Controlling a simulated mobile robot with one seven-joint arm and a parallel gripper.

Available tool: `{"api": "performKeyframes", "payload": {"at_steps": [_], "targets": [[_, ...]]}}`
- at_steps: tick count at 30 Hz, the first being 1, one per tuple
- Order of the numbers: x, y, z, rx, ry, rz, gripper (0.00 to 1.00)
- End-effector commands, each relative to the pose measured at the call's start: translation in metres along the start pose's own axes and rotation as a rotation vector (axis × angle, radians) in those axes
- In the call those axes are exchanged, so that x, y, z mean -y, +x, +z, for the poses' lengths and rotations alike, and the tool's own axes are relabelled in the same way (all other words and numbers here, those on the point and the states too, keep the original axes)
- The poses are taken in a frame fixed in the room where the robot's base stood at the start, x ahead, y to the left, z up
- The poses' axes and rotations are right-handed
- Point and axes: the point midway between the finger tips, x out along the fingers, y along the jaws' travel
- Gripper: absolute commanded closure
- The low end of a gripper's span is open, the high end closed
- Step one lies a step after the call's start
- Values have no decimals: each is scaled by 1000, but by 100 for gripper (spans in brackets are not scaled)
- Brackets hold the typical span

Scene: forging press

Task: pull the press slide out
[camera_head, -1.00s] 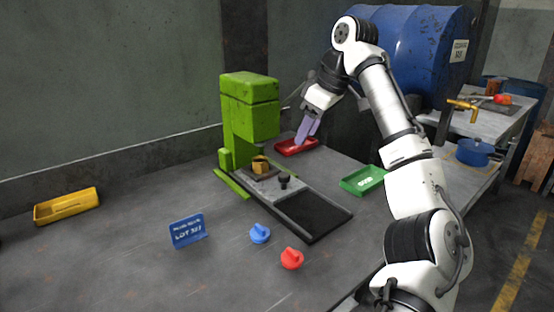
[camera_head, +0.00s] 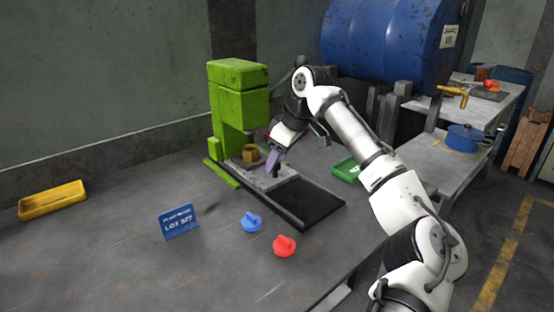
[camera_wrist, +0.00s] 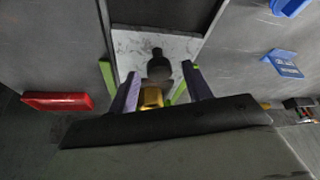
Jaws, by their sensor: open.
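The green press (camera_head: 239,95) stands on the bench. Its pale slide plate (camera_head: 262,181) sits at the press end of a dark rail bed (camera_head: 308,200), and the front part of the bed is bare. A brass block (camera_head: 250,154) is on the press end of the slide. A black knob handle (camera_wrist: 158,65) stands up from the plate. My gripper (camera_head: 274,163) is low over the slide, close to the knob. In the wrist view its two open purple fingers (camera_wrist: 161,75) lie to either side of the knob, with no clear contact.
A blue knob (camera_head: 251,222), a red knob (camera_head: 285,245) and a blue lot sign (camera_head: 180,222) stand in front of the press. A green tray (camera_head: 346,170) is to the right, a red tray (camera_wrist: 57,101) is nearby, and a yellow tray (camera_head: 53,200) is far left.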

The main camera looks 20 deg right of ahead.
Motion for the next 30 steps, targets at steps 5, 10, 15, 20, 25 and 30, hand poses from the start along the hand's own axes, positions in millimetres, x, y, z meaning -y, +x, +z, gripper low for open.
{"api": "performKeyframes", "payload": {"at_steps": [5,10,15,20,25,30], "targets": [[0,6,0,-1,0,0,50],[0,6,0,-1,0,0,50],[0,6,0,-1,0,0,69],[0,6,0,-1,0,0,90],[0,6,0,-1,-1,-1,100],[-1,4,-2,-2,-1,-1,100]]}}
